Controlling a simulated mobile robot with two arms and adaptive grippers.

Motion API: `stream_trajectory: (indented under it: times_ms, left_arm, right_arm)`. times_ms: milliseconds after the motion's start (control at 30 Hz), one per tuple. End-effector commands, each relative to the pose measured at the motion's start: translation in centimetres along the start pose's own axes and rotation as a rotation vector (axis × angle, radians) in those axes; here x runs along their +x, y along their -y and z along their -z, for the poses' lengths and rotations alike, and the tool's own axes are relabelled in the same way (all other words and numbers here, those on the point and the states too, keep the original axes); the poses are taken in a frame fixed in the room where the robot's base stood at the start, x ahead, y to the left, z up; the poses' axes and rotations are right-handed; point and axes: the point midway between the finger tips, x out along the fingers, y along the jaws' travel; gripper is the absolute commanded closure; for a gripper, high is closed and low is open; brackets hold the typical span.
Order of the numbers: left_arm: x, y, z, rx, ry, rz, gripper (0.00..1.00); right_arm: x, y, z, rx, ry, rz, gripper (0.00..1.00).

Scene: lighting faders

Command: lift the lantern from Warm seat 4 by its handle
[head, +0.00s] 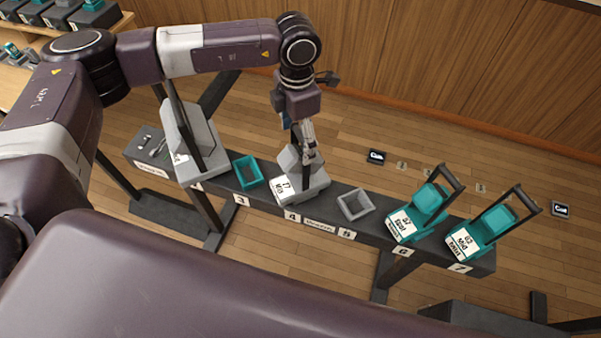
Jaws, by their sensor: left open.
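A light grey lantern (302,190) with a white label stands at the place marked 4 on a long dark rail (375,232). My left gripper (308,142) comes down from above, directly over this lantern, pointing downward. Its jaws are open, around the height of the lantern's upper part. The lantern's handle is mostly hidden behind the gripper, so I cannot tell whether the fingers are around it or touch it. My right gripper is not in view.
Another grey lantern (192,142) with a dark handle stands left. An empty teal seat (247,172) is at 3, an empty grey seat (355,204) at 5. Teal lanterns stand at 6 (421,212) and 7 (484,230). A wooden wall (430,60) is behind.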

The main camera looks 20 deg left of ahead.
Motion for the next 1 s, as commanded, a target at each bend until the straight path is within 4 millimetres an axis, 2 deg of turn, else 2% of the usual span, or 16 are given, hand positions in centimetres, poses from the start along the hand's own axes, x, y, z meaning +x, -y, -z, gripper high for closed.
stream_trajectory:
  times_ms: [33,167,333,567,767,1000]
  left_arm:
    - [0.2,0.1,0.0,0.001,-0.003,0.001,0.26]
    - [2.1,0.3,-0.1,0.001,-0.003,0.002,0.26]
    - [3.9,0.2,-0.1,0.001,-0.001,0.0,0.26]
    - [4.2,0.2,-0.1,0.002,0.001,0.0,0.26]
    - [4.1,0.2,-0.1,0.001,0.001,0.0,0.48]
    - [4.1,0.2,-0.1,0.001,0.001,0.0,0.75]
  right_arm:
    - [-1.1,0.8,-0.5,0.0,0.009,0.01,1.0]
    - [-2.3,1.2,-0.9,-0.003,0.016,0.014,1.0]
    - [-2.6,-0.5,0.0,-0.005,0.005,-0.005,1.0]
    - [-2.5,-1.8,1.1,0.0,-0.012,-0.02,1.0]
    - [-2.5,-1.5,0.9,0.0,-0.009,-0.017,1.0]
    - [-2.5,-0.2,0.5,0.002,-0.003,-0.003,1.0]
